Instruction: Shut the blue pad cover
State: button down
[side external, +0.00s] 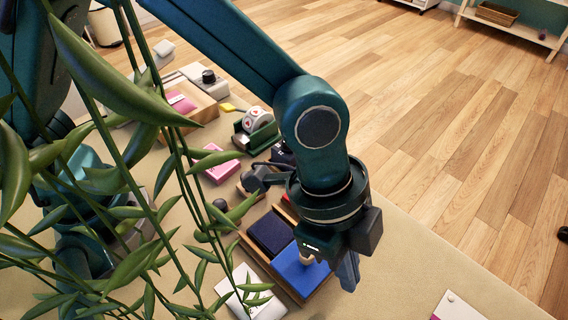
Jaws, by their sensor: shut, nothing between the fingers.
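A wooden tray (255,258) on the table holds two pads side by side. One has a dark navy top (269,233); the other shows a bright blue flat surface (292,276). A blue-grey panel (348,272) stands steeply at the right side of the blue pad and looks like its raised cover; my gripper partly hides it. My gripper (307,260) points down over the blue pad, shut and empty, just left of the panel. I cannot tell whether the fingertips touch the pad or the panel.
A white object (250,297) lies left of the tray, partly behind leaves. Dark-handled stamps (255,178), a pink block (221,167) and a green tape holder (255,137) stand behind. Hanging plant leaves (120,200) cover the left. Table right of the tray is mostly clear.

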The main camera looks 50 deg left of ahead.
aim_at(326, 274)
jog(key=shift+s+a+f, duration=0.1)
jog(key=shift+s+a, duration=0.1)
jog(key=shift+a, duration=0.8)
jog(key=shift+s+a+f, duration=0.1)
jog(key=shift+s+a, duration=0.05)
jog(key=shift+a, duration=0.8)
jog(key=a, duration=0.7)
jog(key=shift+a, duration=0.35)
